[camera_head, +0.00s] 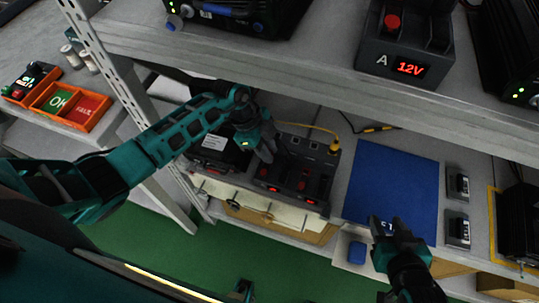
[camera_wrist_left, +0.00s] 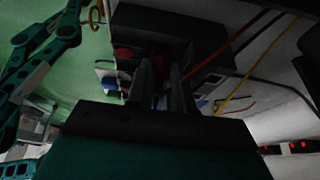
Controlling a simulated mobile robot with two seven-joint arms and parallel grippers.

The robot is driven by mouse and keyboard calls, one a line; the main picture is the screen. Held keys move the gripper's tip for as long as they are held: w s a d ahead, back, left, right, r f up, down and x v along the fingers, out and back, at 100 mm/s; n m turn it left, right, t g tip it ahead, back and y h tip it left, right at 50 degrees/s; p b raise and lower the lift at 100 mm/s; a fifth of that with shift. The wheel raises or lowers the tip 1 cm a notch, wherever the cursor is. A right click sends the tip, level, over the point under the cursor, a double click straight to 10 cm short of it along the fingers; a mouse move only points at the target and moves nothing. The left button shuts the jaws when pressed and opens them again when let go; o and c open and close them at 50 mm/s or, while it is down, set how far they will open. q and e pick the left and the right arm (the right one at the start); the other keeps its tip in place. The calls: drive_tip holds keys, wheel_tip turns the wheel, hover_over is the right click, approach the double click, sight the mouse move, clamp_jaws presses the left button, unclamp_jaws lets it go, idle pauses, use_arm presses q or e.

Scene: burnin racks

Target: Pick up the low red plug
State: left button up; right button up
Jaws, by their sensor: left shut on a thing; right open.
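My left gripper (camera_head: 272,152) reaches into the lower shelf, over a dark unit with red parts (camera_head: 295,184) and small red lights. In the left wrist view, the gripper's two fingers (camera_wrist_left: 162,88) are close together against the dark unit (camera_wrist_left: 200,32). They are shut on a dark red piece (camera_wrist_left: 163,50), which appears to be the red plug, mostly hidden by the fingers. A second red plug (camera_wrist_left: 123,53) shows just left of the fingers. I cannot tell whether the held plug is still seated. My right gripper (camera_head: 387,226) is open and empty at the blue mat's front edge.
A blue mat (camera_head: 395,180) lies clear on the lower shelf. A yellow cable (camera_head: 315,128) runs behind the dark unit. An orange tray (camera_head: 88,124) marked OK and FAULT stands left.

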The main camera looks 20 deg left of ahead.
use_arm(q)
drive_tip(key=shift+r, duration=0.1)
wheel_tip(320, 180, up, 8)
drive_tip(key=shift+f+p, duration=0.2)
drive_tip(key=shift+p, duration=0.6)
drive_tip(key=s, duration=1.8)
drive_tip(key=shift+a+f, duration=0.35)
drive_tip(key=shift+f, duration=0.05)
